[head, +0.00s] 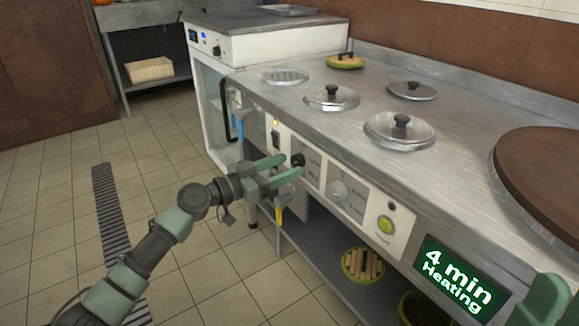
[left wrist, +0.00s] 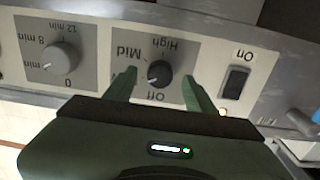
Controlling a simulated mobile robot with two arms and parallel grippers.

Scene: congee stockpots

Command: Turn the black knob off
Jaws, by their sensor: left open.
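The black knob (head: 298,160) is on the front control panel of the steel counter. In the left wrist view the panel appears upside down, and the black knob (left wrist: 159,73) sits among the labels Off, Mid and High. A light mark shows at the knob's lower left edge, on the side towards Off; its exact setting is hard to read. My left gripper (head: 289,167) is open, with its green fingers (left wrist: 162,90) on either side of the knob, apart from it. Green parts of my right arm (head: 546,300) show at the lower right edge; its jaws are not clear.
A grey timer knob (head: 338,191) is beside the black knob, and a black On switch (left wrist: 236,83) is on its other side. A green button (head: 386,225) and a "4 min Heating" display (head: 456,274) are further right. Lidded pots (head: 399,130) are on top.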

